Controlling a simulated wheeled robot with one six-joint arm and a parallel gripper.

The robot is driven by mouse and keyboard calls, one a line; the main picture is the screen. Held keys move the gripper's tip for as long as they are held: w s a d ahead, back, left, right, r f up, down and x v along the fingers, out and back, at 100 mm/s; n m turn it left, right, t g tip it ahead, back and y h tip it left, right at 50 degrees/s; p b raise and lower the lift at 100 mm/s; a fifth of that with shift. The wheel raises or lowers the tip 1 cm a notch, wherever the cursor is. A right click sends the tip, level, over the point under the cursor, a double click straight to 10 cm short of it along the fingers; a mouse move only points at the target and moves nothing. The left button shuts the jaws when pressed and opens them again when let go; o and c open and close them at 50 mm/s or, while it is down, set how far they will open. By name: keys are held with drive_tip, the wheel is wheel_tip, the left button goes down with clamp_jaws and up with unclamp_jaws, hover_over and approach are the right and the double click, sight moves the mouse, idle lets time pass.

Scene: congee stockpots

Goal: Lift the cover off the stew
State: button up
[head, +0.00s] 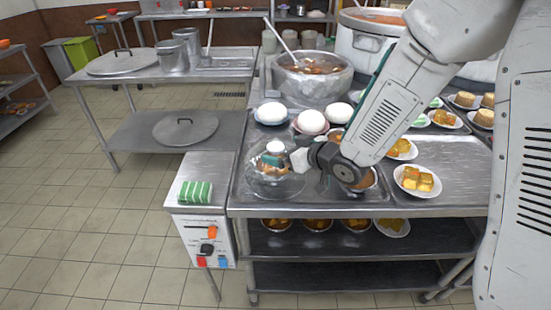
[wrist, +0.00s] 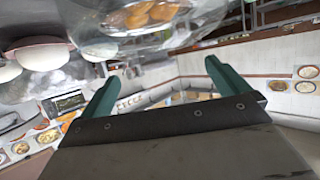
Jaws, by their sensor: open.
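A clear, dome-like cover (head: 262,185) sits over a dish near the counter's front left corner, with a pale knob-like top and brownish food showing through. Which dish is the stew is not certain. My gripper (head: 300,160) is just right of the cover, low over the counter, pointing left; I cannot tell whether it touches. In the wrist view my gripper (wrist: 160,72) has its two green fingers spread, with nothing held between them. A clear, shiny surface with orange food (wrist: 150,14) fills the top of that view.
White domed bowls (head: 311,121) stand just behind the cover. A large metal pot (head: 312,82) with a ladle is farther back. Plates of yellow cubes (head: 417,181) lie to the right. A green striped cloth (head: 195,192) lies on the control box to the left.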

sight(277, 147)
drive_tip(key=x, duration=0.4)
drive_tip(key=shift+w+a+f, duration=0.1)
drive_tip(key=shift+w+a, duration=0.1)
drive_tip(key=shift+w, duration=0.2)
drive_tip(key=c, duration=1.4)
drive_tip(key=shift+s+d+f, duration=0.1)
drive_tip(key=shift+f, duration=0.05)
drive_tip(key=c, duration=0.4)
